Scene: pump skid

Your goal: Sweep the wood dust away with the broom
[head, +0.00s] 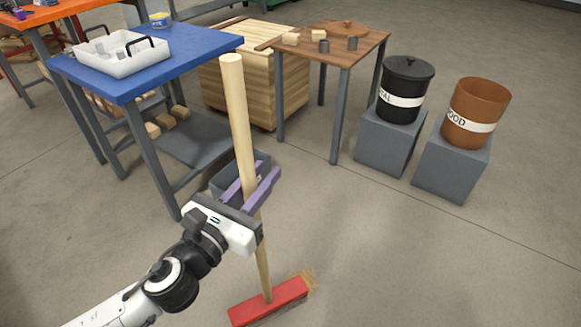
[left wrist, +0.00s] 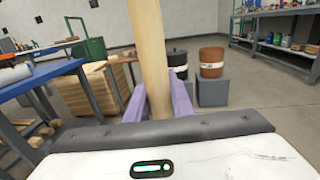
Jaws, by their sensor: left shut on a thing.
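The broom has a pale wooden handle (head: 238,110) and a red head (head: 268,300). It stands nearly upright, slightly tilted, with its head at the floor. My left gripper (head: 256,187) has purple fingers and is shut on the handle around its middle. In the left wrist view the handle (left wrist: 149,60) rises between the purple fingers (left wrist: 155,100). A tan patch of wood dust (head: 303,280) shows at the right end of the red head; I cannot tell dust from bristles there. My right gripper is not in view.
A blue table (head: 150,62) with a white tray (head: 120,62) stands at the left. A brown table (head: 345,48) is at the back. A black bin (head: 405,85) and a brown bin (head: 476,112) stand on grey blocks (head: 452,165). The floor at front right is clear.

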